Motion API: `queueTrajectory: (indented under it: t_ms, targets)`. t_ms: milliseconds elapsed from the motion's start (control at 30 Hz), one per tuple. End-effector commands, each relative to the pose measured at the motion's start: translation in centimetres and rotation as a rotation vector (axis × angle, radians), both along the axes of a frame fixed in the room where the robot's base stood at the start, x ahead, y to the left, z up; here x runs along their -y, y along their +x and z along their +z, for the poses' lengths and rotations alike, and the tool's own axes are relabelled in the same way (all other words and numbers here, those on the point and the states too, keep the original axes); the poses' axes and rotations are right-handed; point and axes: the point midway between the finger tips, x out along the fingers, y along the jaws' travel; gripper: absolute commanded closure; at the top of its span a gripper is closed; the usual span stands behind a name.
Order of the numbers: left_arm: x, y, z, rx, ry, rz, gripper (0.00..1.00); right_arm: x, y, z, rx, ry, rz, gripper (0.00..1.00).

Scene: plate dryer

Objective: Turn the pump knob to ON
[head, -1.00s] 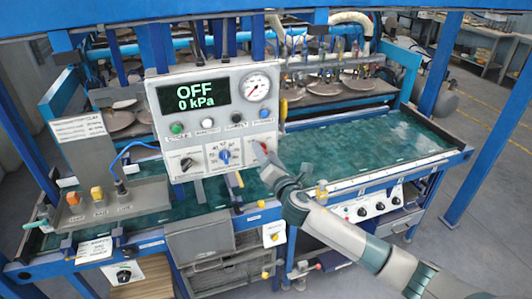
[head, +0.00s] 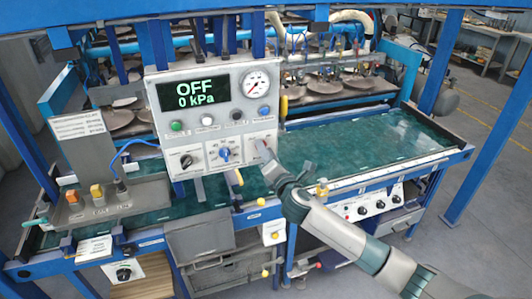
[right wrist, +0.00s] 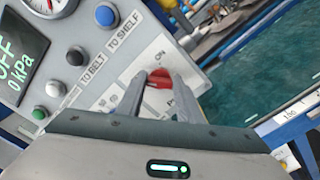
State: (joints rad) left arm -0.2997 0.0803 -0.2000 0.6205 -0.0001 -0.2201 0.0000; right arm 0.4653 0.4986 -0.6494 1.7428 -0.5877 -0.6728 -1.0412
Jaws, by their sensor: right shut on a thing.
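The pump knob (right wrist: 159,79) is red and sits at the lower right corner of the grey control panel (head: 199,134). An "ON" label is printed beside it in the right wrist view. My right gripper (head: 262,152) reaches the panel from the lower right, and its two fingers are closed on either side of the knob in the right wrist view (right wrist: 160,88). In the head view the fingers largely cover the knob. The panel display (head: 194,95) reads OFF and 0 kPa. My left gripper is not in view.
A black knob (head: 187,160) and a blue knob (head: 224,154) are left of the gripper, below a row of push buttons. A round gauge (head: 256,85) is at the upper right of the panel. A green work surface (head: 370,138) extends to the right.

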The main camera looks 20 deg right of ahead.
Motion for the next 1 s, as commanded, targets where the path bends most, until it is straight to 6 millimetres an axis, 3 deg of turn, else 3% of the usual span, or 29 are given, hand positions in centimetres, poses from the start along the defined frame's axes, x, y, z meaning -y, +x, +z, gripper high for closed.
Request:
queueTrajectory:
  t_ms: [1000]
  targets:
    - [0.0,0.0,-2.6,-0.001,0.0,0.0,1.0,0.1,0.0,-0.6,-0.033,0.919,-0.001,0.9]
